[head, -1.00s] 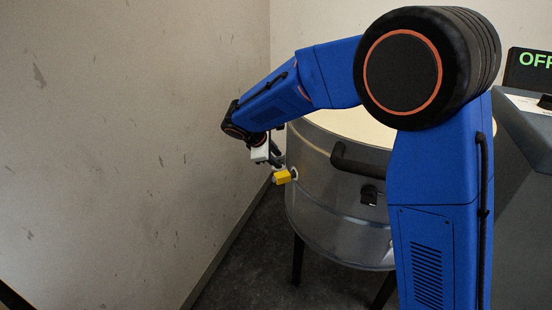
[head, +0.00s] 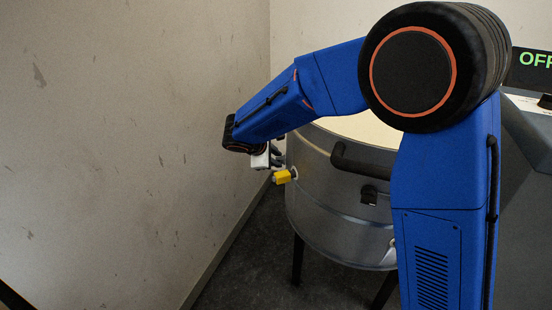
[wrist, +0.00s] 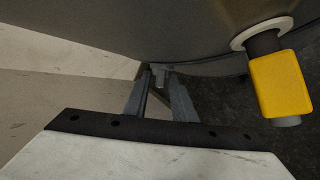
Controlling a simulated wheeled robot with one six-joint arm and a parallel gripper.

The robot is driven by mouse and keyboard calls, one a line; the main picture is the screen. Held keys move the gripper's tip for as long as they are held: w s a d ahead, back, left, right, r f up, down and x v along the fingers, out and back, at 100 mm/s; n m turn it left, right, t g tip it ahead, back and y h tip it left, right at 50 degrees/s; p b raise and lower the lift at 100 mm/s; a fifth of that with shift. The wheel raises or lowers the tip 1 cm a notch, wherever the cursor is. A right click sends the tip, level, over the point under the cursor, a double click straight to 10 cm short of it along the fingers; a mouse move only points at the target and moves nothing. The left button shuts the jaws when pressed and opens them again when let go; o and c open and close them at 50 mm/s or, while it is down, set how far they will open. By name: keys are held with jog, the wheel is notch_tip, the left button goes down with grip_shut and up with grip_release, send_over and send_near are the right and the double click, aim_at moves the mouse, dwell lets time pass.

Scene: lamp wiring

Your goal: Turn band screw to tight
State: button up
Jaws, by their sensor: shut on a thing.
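The band screw (wrist: 161,77) shows as a small grey piece between the fingertips in the wrist view, against the side of the metal drum (wrist: 110,30). My gripper (wrist: 160,80) is shut on it, with a finger on each side. In the head view my gripper (head: 278,157) is at the drum's left side, just above a yellow-handled fitting. The screw itself cannot be made out there. How tight it is cannot be told.
The yellow handle (head: 282,177) juts from the drum close to my gripper; it also shows at the right in the wrist view (wrist: 280,83). A black drum handle (head: 360,163) faces me. A plain wall (head: 120,130) stands to the left. A display at the right reads OFF.

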jog(key=m+t, duration=0.1)
jog(key=t, duration=0.2)
jog(key=f+m+t+h, duration=0.1)
jog(key=t, duration=0.2)
jog(key=s+f+t, duration=0.1)
jog(key=t, duration=0.2)
jog(key=shift+d+m+h, duration=0.1)
jog(key=shift+m+h, duration=0.2)
jog(key=shift+m, duration=0.1)
jog(key=shift+t, duration=0.4)
jog(key=o, duration=0.7)
jog(key=shift+d, duration=0.1)
jog(key=shift+r, duration=0.1)
jog(key=v, duration=1.7)
jog(key=shift+s+a, duration=0.15)
jog(key=shift+a, duration=0.1)
